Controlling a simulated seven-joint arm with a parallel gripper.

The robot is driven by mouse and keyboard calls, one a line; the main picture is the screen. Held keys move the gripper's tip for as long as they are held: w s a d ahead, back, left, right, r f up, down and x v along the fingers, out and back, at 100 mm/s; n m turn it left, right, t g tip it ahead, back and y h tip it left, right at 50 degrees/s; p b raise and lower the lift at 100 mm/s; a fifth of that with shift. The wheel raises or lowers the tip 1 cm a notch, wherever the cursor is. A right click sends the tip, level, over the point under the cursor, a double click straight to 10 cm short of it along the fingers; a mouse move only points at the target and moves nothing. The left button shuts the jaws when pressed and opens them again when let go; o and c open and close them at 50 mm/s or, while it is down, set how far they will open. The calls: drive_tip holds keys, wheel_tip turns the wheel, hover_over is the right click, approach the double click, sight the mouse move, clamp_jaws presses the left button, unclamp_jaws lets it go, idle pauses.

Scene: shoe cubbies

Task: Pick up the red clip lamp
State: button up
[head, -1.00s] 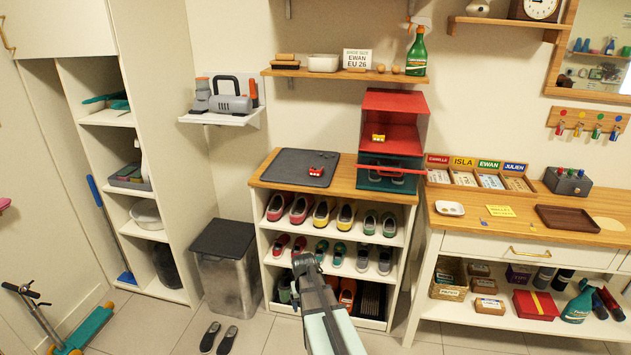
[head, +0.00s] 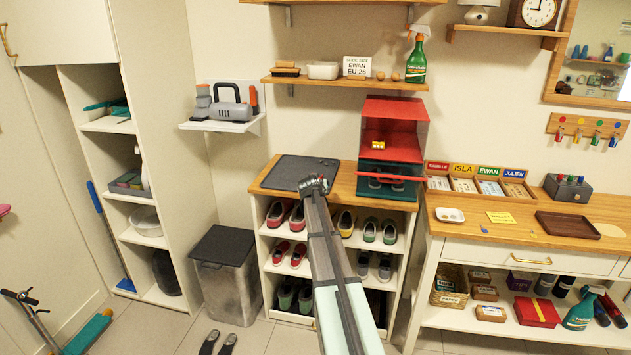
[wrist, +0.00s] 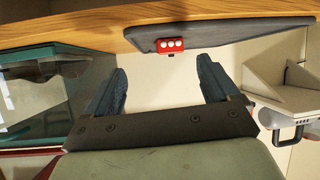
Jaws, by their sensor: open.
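The red clip lamp (wrist: 170,45) is a small red block with three white round lights and a dark clip below. In the wrist view it is at the edge of the dark grey mat (wrist: 235,35), just beyond the fingertips and roughly between them. My gripper (wrist: 162,65) is open, with nothing between its fingers. In the head view my gripper (head: 314,184) is at the front of the grey mat (head: 288,172) on the wooden cabinet top; the lamp cannot be made out clearly behind it.
A red box over a teal glass-fronted box (head: 388,183) stands right of the mat, with a yellow item (head: 377,142) in the red one. A wall shelf (head: 345,81) hangs above. A small shelf (head: 222,126) with a grey machine is at left.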

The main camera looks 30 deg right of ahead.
drive_tip(key=shift+m+t, duration=0.7)
drive_tip(key=x, duration=0.3)
drive_tip(key=r+x, duration=0.1)
drive_tip(key=x, duration=0.2)
drive_tip(key=w+x, duration=0.1)
drive_tip(key=x, duration=0.1)
drive_tip(key=shift+w+d+r, duration=0.15)
drive_tip(key=shift+w+r, duration=0.05)
drive_tip(key=shift+w, duration=0.1)
drive_tip(key=shift+x, duration=2.55)
drive_tip(key=shift+r, duration=0.15)
drive_tip(key=c, duration=1.2)
drive_tip(key=shift+o, duration=0.2)
drive_tip(key=shift+r, duration=0.1)
